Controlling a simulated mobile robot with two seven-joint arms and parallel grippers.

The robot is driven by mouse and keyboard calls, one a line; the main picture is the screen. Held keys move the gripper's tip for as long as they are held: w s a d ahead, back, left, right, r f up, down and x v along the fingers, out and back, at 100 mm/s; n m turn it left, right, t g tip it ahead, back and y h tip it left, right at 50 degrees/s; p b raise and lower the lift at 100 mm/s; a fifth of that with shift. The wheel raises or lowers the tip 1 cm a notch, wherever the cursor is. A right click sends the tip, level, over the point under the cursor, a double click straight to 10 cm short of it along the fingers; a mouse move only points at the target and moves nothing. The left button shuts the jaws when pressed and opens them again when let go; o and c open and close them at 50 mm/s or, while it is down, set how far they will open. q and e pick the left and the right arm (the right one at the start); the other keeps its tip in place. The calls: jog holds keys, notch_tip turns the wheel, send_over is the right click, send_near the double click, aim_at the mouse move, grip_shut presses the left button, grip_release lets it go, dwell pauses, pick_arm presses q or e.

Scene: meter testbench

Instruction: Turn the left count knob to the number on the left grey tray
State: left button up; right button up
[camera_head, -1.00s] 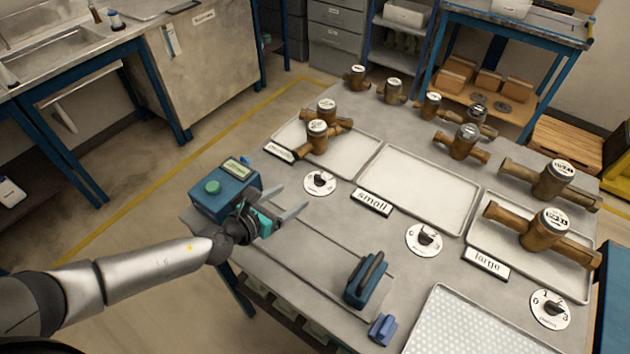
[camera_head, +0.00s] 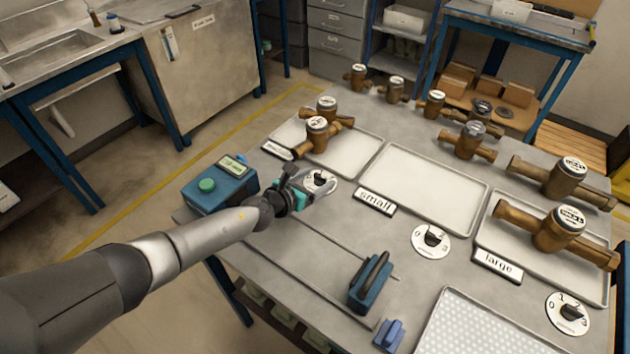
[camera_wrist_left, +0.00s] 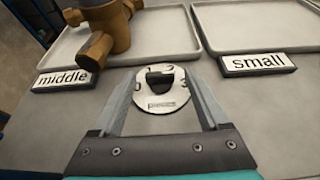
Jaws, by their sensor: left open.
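The left count knob is a black knob on a white round dial (camera_head: 320,182), at the near edge of the left grey tray (camera_head: 352,158). In the left wrist view the black knob (camera_wrist_left: 160,78) lies between and ahead of the two fingertips. My left gripper (camera_head: 314,186) is open and empty at this dial; in the left wrist view its fingers (camera_wrist_left: 163,82) flank the dial. Two brass meters (camera_head: 317,134) stand on the left grey tray. My right gripper is out of view.
A teal box with a green button (camera_head: 207,185) stands beside my left gripper. Labels "small" (camera_head: 376,200) and "large" (camera_head: 497,263) front the other trays. Two more dials (camera_head: 431,241) (camera_head: 568,314) lie to the right. A blue handled block (camera_head: 370,284) stands at the front.

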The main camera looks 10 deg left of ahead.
pick_arm(q)
jog(key=shift+c, duration=0.3)
grip_shut()
dwell(0.3)
